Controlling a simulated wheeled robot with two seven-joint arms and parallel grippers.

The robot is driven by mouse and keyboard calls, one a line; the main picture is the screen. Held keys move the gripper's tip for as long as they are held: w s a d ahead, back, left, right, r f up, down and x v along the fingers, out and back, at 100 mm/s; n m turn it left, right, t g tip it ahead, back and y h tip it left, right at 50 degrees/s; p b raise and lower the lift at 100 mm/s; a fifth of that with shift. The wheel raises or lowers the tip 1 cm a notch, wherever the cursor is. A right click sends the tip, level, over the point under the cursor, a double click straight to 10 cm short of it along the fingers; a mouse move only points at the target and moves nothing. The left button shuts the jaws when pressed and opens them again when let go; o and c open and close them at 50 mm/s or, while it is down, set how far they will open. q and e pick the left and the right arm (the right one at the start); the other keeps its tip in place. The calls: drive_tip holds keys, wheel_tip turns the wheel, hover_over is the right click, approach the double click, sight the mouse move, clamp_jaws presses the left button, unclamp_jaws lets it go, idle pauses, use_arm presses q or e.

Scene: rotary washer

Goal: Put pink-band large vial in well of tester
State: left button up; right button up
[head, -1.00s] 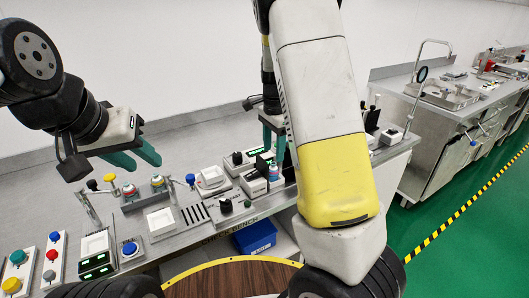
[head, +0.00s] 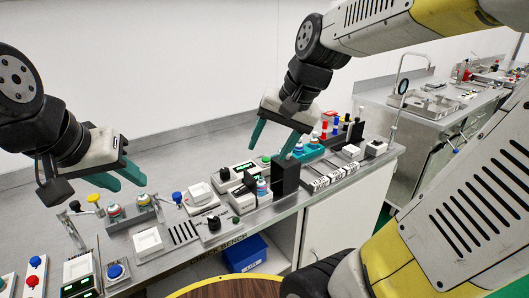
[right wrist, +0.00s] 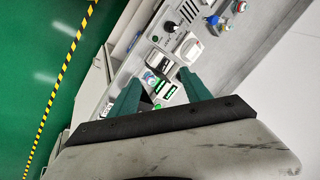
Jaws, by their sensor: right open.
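My right gripper (head: 273,140) is open and empty above the bench, with its teal fingers pointing down. A vial (head: 262,188) with a blue top and a pinkish band stands below it, beside a tall black block; I cannot tell for sure that this is the pink-band large vial. Units with green displays (head: 244,168) are just behind it; which one is the tester is unclear. In the right wrist view the green displays (right wrist: 166,91) appear between the open fingers (right wrist: 160,92).
A tall black block (head: 286,174) stands right of the vial. A rack with several coloured-cap tubes (head: 325,135) is farther right. The back strip of the bench is clear.

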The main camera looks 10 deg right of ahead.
drive_tip(key=s+n+t+h, duration=0.1)
drive_tip(key=s+n+t, duration=0.1)
drive_tip(key=s+n, duration=0.2)
drive_tip(key=shift+s+a+r, duration=0.3)
drive_tip(key=shift+s+r, duration=0.1)
drive_tip(key=shift+s, duration=1.25)
